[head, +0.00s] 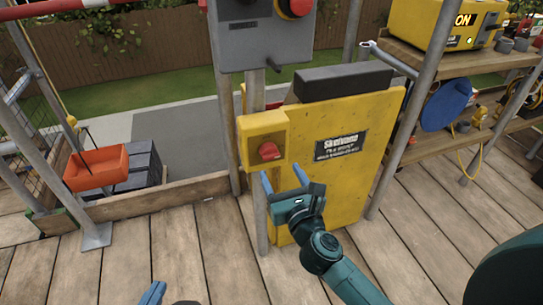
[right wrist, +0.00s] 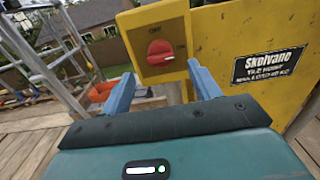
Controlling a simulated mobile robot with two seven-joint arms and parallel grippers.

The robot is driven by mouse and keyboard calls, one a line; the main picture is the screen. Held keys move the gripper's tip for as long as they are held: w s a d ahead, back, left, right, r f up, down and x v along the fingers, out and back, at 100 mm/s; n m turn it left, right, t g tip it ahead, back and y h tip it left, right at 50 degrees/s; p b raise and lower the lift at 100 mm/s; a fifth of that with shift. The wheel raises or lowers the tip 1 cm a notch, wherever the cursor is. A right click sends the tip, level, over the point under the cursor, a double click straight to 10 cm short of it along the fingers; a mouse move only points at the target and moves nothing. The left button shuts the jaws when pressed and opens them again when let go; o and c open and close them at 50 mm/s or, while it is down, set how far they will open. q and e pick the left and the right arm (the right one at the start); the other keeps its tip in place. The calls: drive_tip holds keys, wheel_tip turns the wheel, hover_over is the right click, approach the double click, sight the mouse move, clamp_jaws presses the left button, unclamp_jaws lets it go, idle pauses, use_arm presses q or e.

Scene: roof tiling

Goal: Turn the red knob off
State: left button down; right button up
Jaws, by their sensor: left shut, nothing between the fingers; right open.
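The red knob (head: 269,151) sits on the front of a small yellow box (head: 250,130) at the upper left corner of a yellow cabinet (head: 365,130). In the right wrist view the knob (right wrist: 160,52) lies ahead, between and beyond the fingertips. My right gripper (head: 283,177) is open and empty, just below and in front of the knob, apart from it. It also shows in the right wrist view (right wrist: 160,78). My left gripper (head: 153,293) is shut and empty at the bottom edge of the head view, mostly out of frame, far from the knob.
A grey control box (head: 248,48) with a red button (head: 295,6) is above the cabinet. Metal scaffold poles (head: 405,110) flank the cabinet. An orange tray (head: 97,168) hangs by dark tiles (head: 140,165) at left. Shelves (head: 455,75) stand at right. The plank floor in front is clear.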

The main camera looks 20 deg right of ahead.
sight(272, 157)
use_arm(q)
drive_tip(key=shift+w+t+b, duration=0.3)
drive_tip(key=shift+t+b, duration=0.05)
drive_tip(key=shift+t, duration=0.05)
use_arm(e)
drive_tip(key=w, duration=0.7)
drive_tip(key=shift+w+a, duration=0.15)
drive_tip(key=shift+c, duration=0.4)
drive_tip(key=c, duration=0.9)
